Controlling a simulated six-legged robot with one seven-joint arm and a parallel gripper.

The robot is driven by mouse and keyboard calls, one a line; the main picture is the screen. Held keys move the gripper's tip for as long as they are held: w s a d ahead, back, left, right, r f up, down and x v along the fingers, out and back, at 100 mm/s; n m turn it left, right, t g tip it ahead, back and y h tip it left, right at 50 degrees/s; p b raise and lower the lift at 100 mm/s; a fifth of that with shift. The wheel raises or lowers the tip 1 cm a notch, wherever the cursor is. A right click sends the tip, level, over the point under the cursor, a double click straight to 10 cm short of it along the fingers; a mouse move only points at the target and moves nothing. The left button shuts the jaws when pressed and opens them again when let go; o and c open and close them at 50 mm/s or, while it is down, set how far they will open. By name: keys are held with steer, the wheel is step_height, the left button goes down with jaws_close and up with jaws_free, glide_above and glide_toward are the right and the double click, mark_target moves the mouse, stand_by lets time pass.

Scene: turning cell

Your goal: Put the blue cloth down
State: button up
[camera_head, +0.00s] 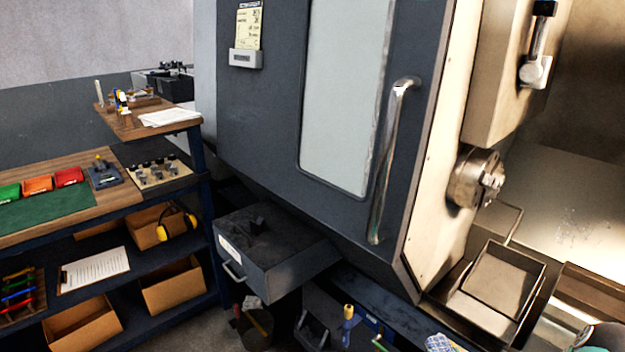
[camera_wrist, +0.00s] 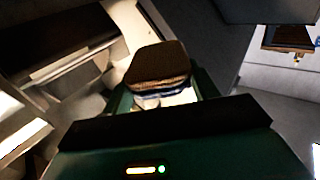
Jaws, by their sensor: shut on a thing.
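In the wrist view my gripper (camera_wrist: 160,100) is shut on a folded cloth (camera_wrist: 158,66). Its near edge shows blue and white bands, and its broad face looks brown in this light. The cloth stands out beyond the dark front of the gripper, and the fingertips are mostly hidden.
The lathe's dark door (camera_head: 270,110) with a long handle (camera_head: 390,160) fills the middle. The chuck (camera_head: 474,180) and a metal tray (camera_head: 500,285) are at right. A grey drawer (camera_head: 270,255) juts out low. A crowded workbench (camera_head: 100,205) stands at left.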

steer(key=w+a+r, duration=0.1)
steer(key=w+a, duration=0.1)
steer(key=a, duration=0.6)
steer(key=w+a+r, duration=0.2)
steer(key=w+a, duration=0.1)
steer(key=a, duration=0.6)
steer(key=w+a+r, duration=0.1)
steer(key=w+a, duration=0.1)
steer(key=a, duration=0.6)
steer(key=shift+w+a+r, duration=0.15)
steer(key=shift+w+r, duration=0.1)
steer(key=shift+r, duration=0.05)
